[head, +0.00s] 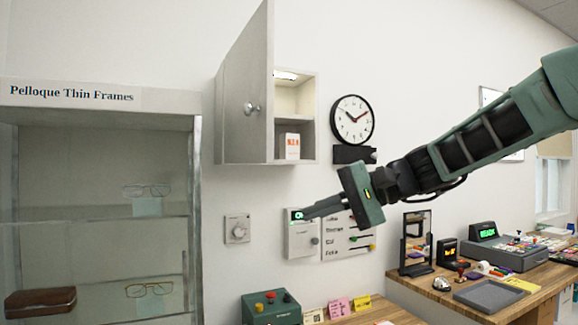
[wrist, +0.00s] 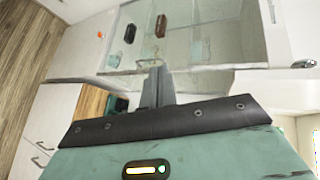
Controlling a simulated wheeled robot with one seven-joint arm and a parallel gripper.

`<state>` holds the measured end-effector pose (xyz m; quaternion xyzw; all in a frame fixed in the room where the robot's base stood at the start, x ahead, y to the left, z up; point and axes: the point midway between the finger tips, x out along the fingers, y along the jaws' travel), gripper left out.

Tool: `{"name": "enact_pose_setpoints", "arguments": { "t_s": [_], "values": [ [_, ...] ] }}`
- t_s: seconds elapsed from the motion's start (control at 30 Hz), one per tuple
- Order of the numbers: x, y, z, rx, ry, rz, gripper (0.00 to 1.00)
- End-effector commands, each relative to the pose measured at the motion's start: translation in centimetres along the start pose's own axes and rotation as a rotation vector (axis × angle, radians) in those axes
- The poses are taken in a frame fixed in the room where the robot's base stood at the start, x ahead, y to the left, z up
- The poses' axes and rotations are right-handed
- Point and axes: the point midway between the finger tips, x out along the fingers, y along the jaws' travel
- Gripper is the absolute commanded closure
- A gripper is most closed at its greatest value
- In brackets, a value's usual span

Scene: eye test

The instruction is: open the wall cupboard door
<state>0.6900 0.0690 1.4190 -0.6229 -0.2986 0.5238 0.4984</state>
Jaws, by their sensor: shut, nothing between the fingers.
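The white wall cupboard (head: 309,105) hangs in the middle of the head view. Its door (head: 246,75) stands open, swung out toward me, with a round metal knob (head: 251,109) on its face. The lit inside shows a shelf and a white box with red letters (head: 292,147). My gripper (head: 305,213) is shut and empty, below the cupboard and apart from the door. Its fingers point left, in front of a wall panel in the picture. The shut fingers also show in the wrist view (wrist: 157,87). I cannot make out the cupboard door there.
A glass display case (head: 195,225) with spectacles stands at the left. A round clock (head: 352,119) hangs right of the cupboard. A wall panel with a green display (head: 301,241) is behind my fingers. A wooden desk (head: 410,293) with several items is at the lower right.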

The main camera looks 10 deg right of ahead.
Motion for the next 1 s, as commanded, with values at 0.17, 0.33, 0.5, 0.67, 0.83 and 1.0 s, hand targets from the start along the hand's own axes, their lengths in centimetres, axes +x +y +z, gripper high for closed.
{"name": "enact_pose_setpoints", "arguments": {
  "t_s": [0.17, 0.33, 0.5, 0.67, 0.83, 1.0],
  "values": [
    [-7.7, -6.5, -6.4, -0.004, 0.126, -0.279, 1.00],
    [-10.3, -8.6, -7.9, -0.017, 0.159, -0.367, 1.00],
    [-8.7, -9.6, -8.1, -0.017, 0.156, -0.369, 1.00],
    [-5.8, -10.9, -8.5, -0.015, 0.153, -0.368, 1.00],
    [-2.5, -12.1, -9.1, -0.014, 0.154, -0.368, 1.00],
    [-0.1, -13.0, -8.4, -0.015, 0.156, -0.366, 1.00]
  ]
}}
